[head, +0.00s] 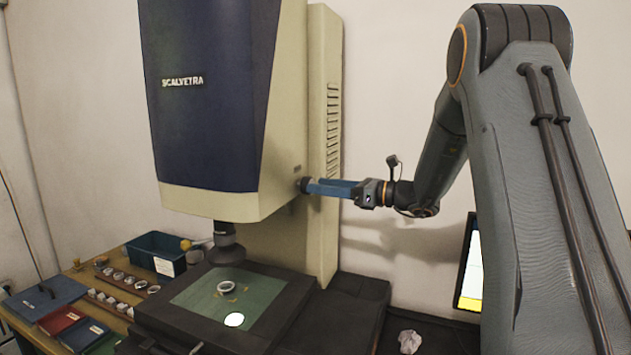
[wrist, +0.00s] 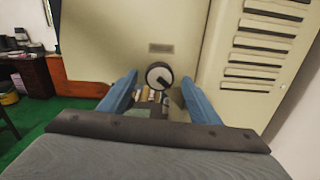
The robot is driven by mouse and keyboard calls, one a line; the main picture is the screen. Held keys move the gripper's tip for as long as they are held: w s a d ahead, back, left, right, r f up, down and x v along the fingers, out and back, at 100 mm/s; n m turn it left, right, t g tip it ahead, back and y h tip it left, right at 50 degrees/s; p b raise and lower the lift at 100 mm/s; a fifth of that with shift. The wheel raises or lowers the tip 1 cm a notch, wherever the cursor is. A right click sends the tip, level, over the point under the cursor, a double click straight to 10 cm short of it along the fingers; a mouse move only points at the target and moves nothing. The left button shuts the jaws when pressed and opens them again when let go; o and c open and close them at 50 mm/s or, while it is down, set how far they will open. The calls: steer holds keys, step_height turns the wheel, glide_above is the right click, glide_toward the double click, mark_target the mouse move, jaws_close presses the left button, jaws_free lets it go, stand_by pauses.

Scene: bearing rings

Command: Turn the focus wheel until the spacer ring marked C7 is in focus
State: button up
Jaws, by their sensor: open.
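The focus wheel (wrist: 159,75) is a dark round knob with a pale face and a dark bar across it, on the side of the cream machine housing. In the head view the wheel (head: 304,185) is a small dark knob at the housing's lower right. My gripper (wrist: 159,84) has its two blue fingers open, one on each side of the wheel; I cannot tell whether they touch it. In the head view my gripper (head: 312,187) reaches the wheel from the right. A ring (head: 228,287) lies on the green stage plate (head: 190,296) below the lens (head: 226,245). Its marking is not readable.
A teal bin (head: 150,262), ring trays (head: 112,299) and coloured folders (head: 45,297) are at the left. A screen (head: 470,270) stands at the right, seen edge-on. Crumpled paper (head: 409,341) lies below it.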

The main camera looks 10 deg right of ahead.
steer(key=shift+p+x, duration=0.4)
steer(key=shift+x, duration=1.05)
steer(key=shift+c, duration=0.4)
steer(key=c, duration=1)
steer(key=shift+f+n+b, duration=0.15)
steer(key=shift+n+b, duration=0.25)
steer(key=shift+b, duration=0.3)
steer(key=n+b, duration=0.5)
steer(key=b, duration=0.3)
steer(key=shift+a+n+b, duration=0.1)
steer(key=shift+n+b, duration=0.2)
steer(key=shift+n, duration=0.1)
steer(key=shift+s, duration=0.1)
